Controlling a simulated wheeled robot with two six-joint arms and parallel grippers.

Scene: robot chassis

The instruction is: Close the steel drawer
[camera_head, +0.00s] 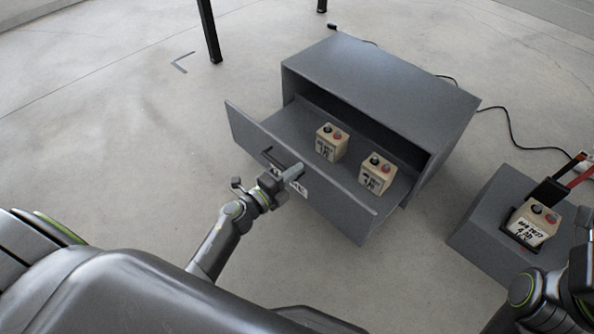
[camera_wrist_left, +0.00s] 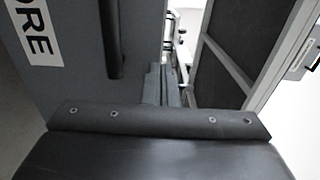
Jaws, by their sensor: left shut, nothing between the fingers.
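The steel drawer (camera_head: 330,193) is pulled out of a grey steel cabinet (camera_head: 385,85). Its front panel carries a dark bar handle (camera_head: 280,160) and a white label. Two beige button boxes, one farther left (camera_head: 331,143) and one nearer right (camera_head: 376,175), stand inside the drawer. My left gripper (camera_head: 292,173) is shut and empty, at the outer face of the drawer front beside the handle; I cannot tell whether it touches. The left wrist view shows its fingers (camera_wrist_left: 165,88) together, with the handle (camera_wrist_left: 112,40) and label left of them. My right gripper is partly cut off at the right edge.
A grey block (camera_head: 482,237) stands right of the cabinet, with another beige button box (camera_head: 533,222) and a black holder on it. A black cable (camera_head: 512,137) runs on the floor behind. A dark post (camera_head: 209,35) stands at the back left. The floor left of the drawer is clear.

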